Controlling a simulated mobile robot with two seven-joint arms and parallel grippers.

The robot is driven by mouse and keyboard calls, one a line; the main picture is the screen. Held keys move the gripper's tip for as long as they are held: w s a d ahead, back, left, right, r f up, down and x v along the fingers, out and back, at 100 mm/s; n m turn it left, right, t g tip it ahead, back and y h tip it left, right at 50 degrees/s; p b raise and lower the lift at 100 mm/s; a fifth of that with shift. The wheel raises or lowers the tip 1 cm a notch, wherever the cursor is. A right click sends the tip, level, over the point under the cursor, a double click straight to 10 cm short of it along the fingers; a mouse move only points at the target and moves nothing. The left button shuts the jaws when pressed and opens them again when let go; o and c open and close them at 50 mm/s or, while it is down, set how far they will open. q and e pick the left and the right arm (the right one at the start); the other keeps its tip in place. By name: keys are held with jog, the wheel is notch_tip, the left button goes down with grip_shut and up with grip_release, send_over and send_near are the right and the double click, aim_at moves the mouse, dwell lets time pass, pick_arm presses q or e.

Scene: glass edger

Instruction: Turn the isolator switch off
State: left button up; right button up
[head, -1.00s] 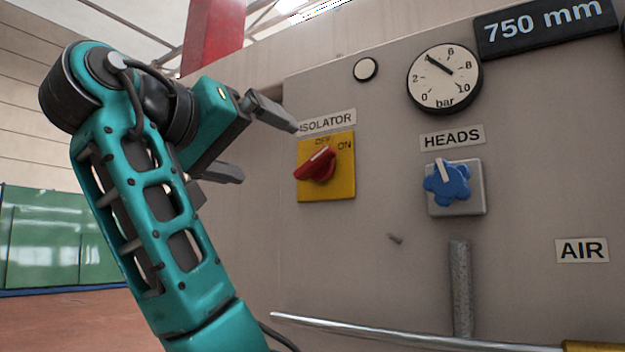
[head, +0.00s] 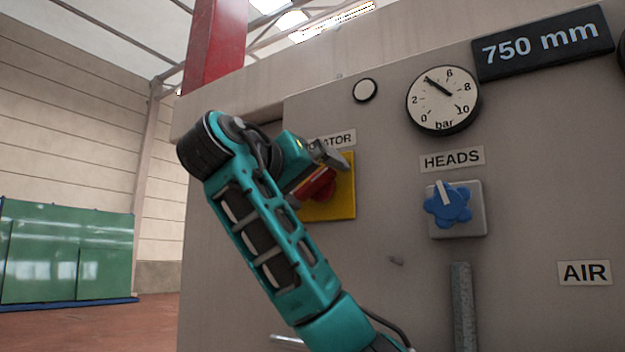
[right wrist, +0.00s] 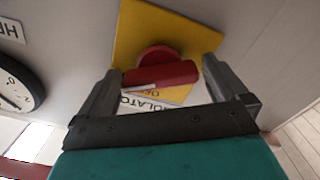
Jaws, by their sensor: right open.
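The isolator switch is a red rotary knob (right wrist: 160,74) with a white pointer line, on a yellow plate (head: 340,195). The ISOLATOR label above it is partly covered by my right gripper in the head view. My right gripper (head: 318,182) is at the knob, reaching in from the left, and hides most of it. In the right wrist view the open fingers (right wrist: 163,88) stand on either side of the red knob, with visible gaps. The OFF lettering is partly hidden behind the knob, and ON is not visible. My left gripper is not in view.
To the right on the same grey panel are a blue HEADS knob (head: 448,204), a bar gauge (head: 443,100) and an AIR label (head: 585,273). A vertical grey bar (head: 463,305) stands below the HEADS knob. Open floor (head: 90,325) lies at the left.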

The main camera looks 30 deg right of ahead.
jog(key=shift+w+d, duration=0.1)
jog(key=shift+d, duration=0.1)
jog(key=c, duration=0.8)
jog(key=shift+c, duration=0.2)
jog(key=shift+n, duration=0.4)
jog(key=n, duration=0.5)
jog(key=shift+w+f, duration=0.1)
jog(key=n, duration=0.6)
jog(key=shift+f+p, duration=0.1)
jog(key=shift+p, duration=0.2)
jog(key=shift+n, duration=0.3)
jog(key=o, duration=0.8)
jog(key=shift+a, duration=0.1)
